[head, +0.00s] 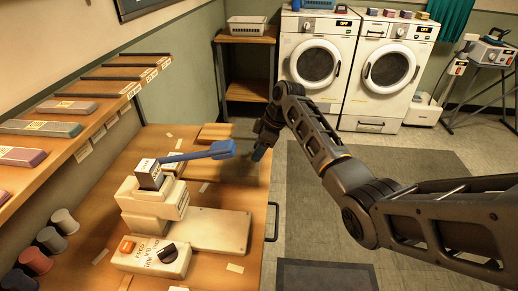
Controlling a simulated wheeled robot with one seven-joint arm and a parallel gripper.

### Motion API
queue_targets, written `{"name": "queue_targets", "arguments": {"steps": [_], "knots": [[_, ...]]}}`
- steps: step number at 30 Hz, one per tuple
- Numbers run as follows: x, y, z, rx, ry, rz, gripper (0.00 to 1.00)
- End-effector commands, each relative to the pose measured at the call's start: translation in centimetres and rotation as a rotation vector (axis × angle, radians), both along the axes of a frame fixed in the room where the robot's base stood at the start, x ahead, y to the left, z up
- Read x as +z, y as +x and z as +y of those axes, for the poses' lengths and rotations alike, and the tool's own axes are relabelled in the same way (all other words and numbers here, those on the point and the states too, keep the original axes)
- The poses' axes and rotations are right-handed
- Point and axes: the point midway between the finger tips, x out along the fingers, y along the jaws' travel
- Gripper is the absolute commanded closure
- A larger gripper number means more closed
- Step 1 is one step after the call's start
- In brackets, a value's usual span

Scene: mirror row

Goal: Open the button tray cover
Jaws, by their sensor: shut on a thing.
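My gripper (261,151) hangs over the back right edge of the wooden table, fingers pointing down. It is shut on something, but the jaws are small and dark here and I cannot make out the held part. A low wooden piece (215,132) lies at the back of the table, left of my gripper; I cannot tell whether it is the button tray or its cover. No tray or cover can be clearly made out.
A cream press (155,205) with a blue lever (205,152) and a control box (152,257) stands on the table (90,265), left of my gripper. A shelf (110,122) with several flat boxes runs along the left wall. Washing machines (319,60) stand behind; the floor at right is open.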

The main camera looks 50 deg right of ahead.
Motion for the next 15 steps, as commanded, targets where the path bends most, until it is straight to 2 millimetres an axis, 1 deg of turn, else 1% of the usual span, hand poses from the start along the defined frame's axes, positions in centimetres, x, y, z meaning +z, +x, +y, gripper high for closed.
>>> {"name": "queue_targets", "arguments": {"steps": [1,3,8,11,15], "knots": [[0.0,0.0,0.0,0.0,0.0,0.0,0.93],[0.0,0.0,0.0,0.0,0.0,0.0,0.99],[0.0,0.1,0.1,0.0,0.001,0.001,1.0],[-0.2,1.0,0.8,0.002,0.0,0.001,1.0],[-0.3,3.8,3.0,0.005,-0.001,-0.001,1.0]]}}
